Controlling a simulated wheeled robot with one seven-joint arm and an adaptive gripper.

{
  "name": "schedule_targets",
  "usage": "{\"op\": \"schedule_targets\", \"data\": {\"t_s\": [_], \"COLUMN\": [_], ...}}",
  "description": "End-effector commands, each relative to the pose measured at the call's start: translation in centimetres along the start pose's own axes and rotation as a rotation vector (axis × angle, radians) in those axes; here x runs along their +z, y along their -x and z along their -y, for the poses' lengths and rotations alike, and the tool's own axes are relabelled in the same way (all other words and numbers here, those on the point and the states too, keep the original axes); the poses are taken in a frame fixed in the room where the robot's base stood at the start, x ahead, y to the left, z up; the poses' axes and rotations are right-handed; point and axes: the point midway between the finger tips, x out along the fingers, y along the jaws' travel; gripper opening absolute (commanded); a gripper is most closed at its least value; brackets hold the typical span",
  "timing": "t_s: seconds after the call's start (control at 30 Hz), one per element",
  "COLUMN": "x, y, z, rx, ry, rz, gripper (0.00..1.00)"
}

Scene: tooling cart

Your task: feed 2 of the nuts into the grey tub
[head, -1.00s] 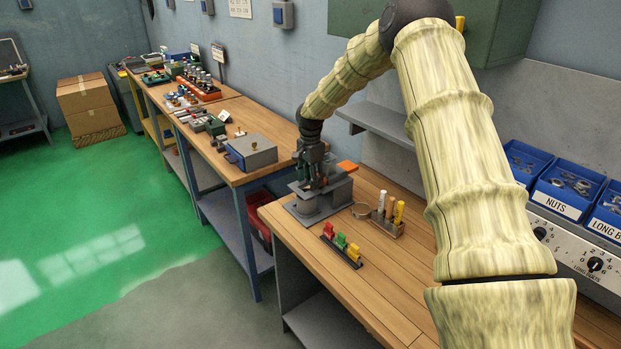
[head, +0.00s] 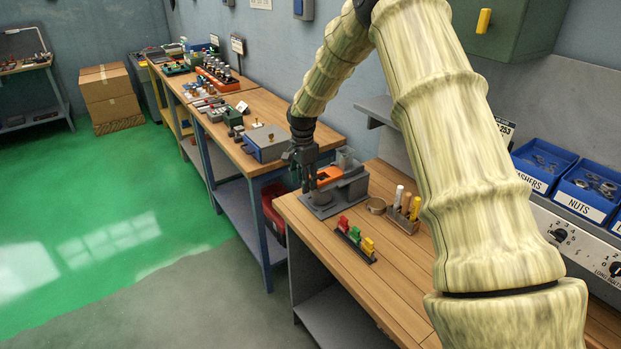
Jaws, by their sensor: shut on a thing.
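My gripper (head: 306,181) is at the left end of a grey block-like feeder (head: 351,187) at the far left of the near bench. It is shut at the end of the feeder's orange slide (head: 328,174); the fingers hide the exact grip. The slide lies along the feeder's top. A pale grey see-through hopper (head: 345,157) stands behind it. A round grey tub (head: 321,197) appears to sit at the feeder's front left, below the fingers and partly hidden. No nuts can be made out at the feeder; its contents are too small to see.
A rack with red, green and yellow pieces (head: 355,240), a brass-coloured ring (head: 376,206) and a wooden holder with upright sticks (head: 403,216) stand nearby. A blue bin labelled NUTS (head: 586,196) is at right. The bench front is clear.

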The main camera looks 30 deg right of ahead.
Motion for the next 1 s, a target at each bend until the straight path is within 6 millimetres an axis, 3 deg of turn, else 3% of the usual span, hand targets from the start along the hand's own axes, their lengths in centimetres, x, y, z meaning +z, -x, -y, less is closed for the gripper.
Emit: {"op": "schedule_targets", "data": {"t_s": [0.3,0.33,0.37,0.77,1.0], "x": [0.7,0.7,0.7,0.1,0.4], "y": [0.1,0.1,0.1,0.5,4.0], "z": [0.3,0.3,0.3,0.0,0.2], "rx": [-0.005,-0.005,-0.005,-0.002,-0.004], "ry": [0.003,0.003,0.003,-0.002,0.001], "rz": [0.005,0.005,0.005,0.003,0.001], "gripper": [0.07,0.56,0.59,0.59,0.59]}}
